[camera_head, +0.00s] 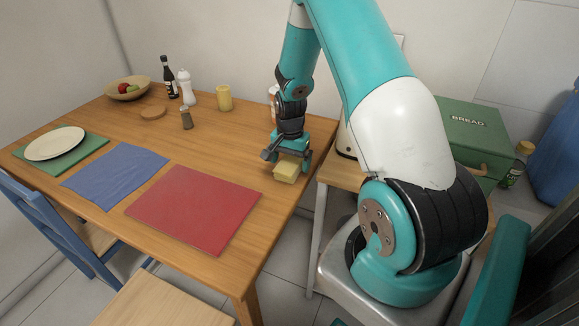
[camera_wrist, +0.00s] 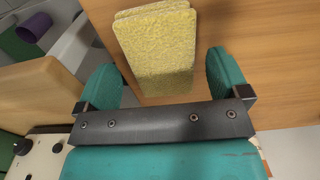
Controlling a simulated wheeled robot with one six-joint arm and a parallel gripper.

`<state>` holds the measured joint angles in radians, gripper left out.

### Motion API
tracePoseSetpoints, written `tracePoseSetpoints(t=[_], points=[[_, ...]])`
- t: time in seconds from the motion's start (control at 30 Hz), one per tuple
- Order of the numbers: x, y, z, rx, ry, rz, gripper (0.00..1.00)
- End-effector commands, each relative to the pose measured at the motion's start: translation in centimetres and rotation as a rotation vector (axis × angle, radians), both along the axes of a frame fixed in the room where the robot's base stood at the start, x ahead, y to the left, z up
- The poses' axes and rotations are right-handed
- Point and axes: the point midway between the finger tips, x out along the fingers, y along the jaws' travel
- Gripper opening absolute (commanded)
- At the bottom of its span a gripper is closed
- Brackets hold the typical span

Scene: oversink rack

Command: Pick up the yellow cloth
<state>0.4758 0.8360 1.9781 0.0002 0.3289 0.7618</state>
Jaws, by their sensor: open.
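The yellow cloth (camera_head: 286,172) is a folded, thick block on the right side of the wooden table, near its edge. In the wrist view the cloth (camera_wrist: 155,40) shows a rough, fuzzy top face and layered folds. My gripper (camera_head: 287,160) is directly above the cloth in the head view, pointing down. In the wrist view my gripper (camera_wrist: 163,80) is open, with one teal finger on each side of the cloth's near end. Gaps show between the fingers and the cloth. The cloth's far side is partly hidden by the gripper in the head view.
A red mat (camera_head: 195,208), a blue cloth (camera_head: 115,176) and a plate (camera_head: 55,143) on a green mat lie leftward. A yellow cup (camera_head: 224,98), pepper mill (camera_head: 186,118) and bottles stand behind. A green bread box (camera_head: 465,135) is at right. Bare wood surrounds the yellow cloth.

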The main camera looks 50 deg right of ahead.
Motion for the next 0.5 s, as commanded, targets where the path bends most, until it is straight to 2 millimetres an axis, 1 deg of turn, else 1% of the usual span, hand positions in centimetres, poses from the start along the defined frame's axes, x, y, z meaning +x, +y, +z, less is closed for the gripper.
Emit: tracePoseSetpoints(t=[0.03, 0.13, 0.37, 0.47, 0.5], points=[[0.01, 0.06, -0.73, 0.001, 0.003, 0.001, 0.94], [0.05, 0.05, -1.51, 0.0, 0.0, 0.001, 0.94], [0.09, 0.03, -1.67, -0.001, -0.001, 0.002, 0.94], [0.1, 0.05, -1.66, -0.001, -0.001, 0.002, 0.73], [0.1, 0.04, -1.66, -0.001, -0.001, 0.002, 0.64]])
